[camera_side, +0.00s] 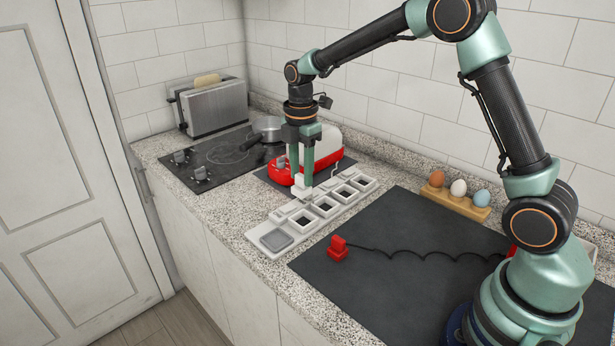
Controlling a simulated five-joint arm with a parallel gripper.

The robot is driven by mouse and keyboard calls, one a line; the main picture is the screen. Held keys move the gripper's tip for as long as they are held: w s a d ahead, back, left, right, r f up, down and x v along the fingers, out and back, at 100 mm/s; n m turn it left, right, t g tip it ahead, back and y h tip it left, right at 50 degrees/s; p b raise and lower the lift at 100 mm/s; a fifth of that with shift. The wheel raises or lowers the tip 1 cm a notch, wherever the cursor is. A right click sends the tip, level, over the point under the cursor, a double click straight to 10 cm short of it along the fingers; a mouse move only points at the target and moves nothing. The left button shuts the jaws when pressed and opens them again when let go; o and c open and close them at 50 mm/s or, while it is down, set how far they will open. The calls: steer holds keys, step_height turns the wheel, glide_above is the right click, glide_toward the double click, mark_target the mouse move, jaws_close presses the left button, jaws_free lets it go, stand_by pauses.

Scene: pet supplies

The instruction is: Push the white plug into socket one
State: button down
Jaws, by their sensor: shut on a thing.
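My gripper (302,178) points down at the middle of the counter and is shut on the white plug (301,190). The plug is just behind the white power strip (264,231), over its back edge in the picture; I cannot tell whether it touches the strip. The strip has several square sockets with dark openings in a row, and a grey square switch (275,240) at its near left end. I cannot read which socket is number one. The plug's prongs are hidden.
A red plug (338,249) with a wavy black cord lies on the dark mat (400,275). A red and white appliance (325,150) stands close behind my gripper. A wooden holder (455,204) with eggs, a cooktop (215,165) with a pot (267,127) and a silver toaster (213,105) stand farther off.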

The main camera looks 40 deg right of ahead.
mark_target(303, 193)
steer(key=shift+d+f, duration=0.2)
steer(key=shift+f, duration=0.05)
steer(key=shift+f, duration=2.9)
steer(key=shift+f, duration=1.4)
steer(key=shift+c, duration=2.1)
jaws_free()
